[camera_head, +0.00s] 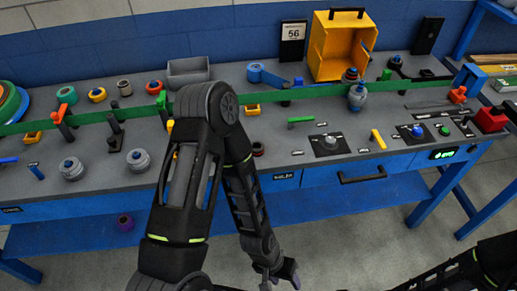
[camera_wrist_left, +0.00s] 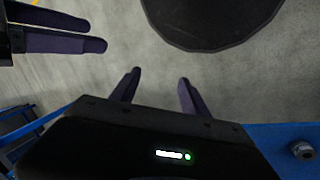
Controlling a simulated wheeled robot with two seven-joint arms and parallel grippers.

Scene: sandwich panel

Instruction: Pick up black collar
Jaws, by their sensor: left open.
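I cannot make out the black collar for certain in either view; among the small parts on the bench, none shows clearly as it. My left gripper (camera_head: 282,274) hangs low in front of the bench, over the floor, with its arm crossing the middle of the head view. In the left wrist view its two dark purple fingers (camera_wrist_left: 158,88) stand apart with nothing between them. Another pair of purple fingers, my right gripper (camera_wrist_left: 104,32), shows at the upper left of that view; its opening is unclear. In the head view only part of the right arm shows, at the lower right.
The grey-topped blue bench (camera_head: 225,190) carries several rolls, knobs and clamps. A green strip (camera_head: 320,91) runs along it. An open yellow box (camera_head: 325,55) and a grey bin (camera_head: 188,72) stand at the back. A purple roll (camera_head: 125,222) lies on the lower shelf. Floor in front is free.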

